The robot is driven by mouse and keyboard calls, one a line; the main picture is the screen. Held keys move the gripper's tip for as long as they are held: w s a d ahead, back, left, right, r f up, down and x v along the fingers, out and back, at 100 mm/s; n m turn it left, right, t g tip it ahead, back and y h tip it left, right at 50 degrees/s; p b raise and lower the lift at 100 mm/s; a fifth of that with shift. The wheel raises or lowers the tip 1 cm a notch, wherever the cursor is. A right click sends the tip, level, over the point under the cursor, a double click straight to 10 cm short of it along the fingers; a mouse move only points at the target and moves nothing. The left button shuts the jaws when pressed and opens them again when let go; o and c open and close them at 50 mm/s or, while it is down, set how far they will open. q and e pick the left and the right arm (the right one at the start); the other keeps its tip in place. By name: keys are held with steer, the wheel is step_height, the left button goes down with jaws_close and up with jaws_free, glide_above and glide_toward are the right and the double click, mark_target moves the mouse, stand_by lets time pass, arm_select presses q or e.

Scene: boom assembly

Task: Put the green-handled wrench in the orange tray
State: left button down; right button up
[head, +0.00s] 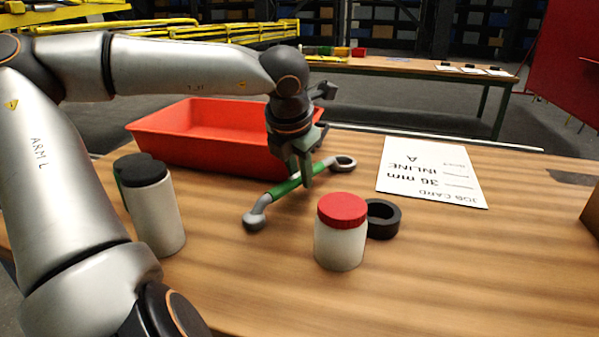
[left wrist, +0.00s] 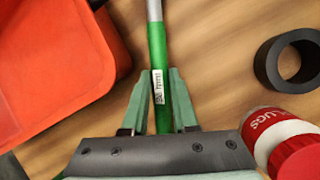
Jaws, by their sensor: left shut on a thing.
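The green-handled wrench (head: 284,188) has grey ends, one of them a ring. My left gripper (head: 302,182) points down and is shut on its green handle. In the left wrist view the handle (left wrist: 157,52) passes between the fingers (left wrist: 160,100) and bears a small white size label. The wrench lies in front of the orange tray, outside it; whether it touches the table is hard to tell. The orange tray (head: 190,157) stands behind and to the left of the wrench, and its side also shows in the left wrist view (left wrist: 50,65). My right gripper is not in view.
A white jar with a red lid (head: 340,242) and a black ring (head: 391,229) stand to the right, near the wrench. A grey canister with a black lid (head: 158,215) stands front left. A printed job card (head: 430,172) lies at the right. The front right tabletop is clear.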

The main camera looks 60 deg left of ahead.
arm_select(q)
steer(key=shift+f, duration=0.15)
steer(key=c, duration=0.7)
jaws_free()
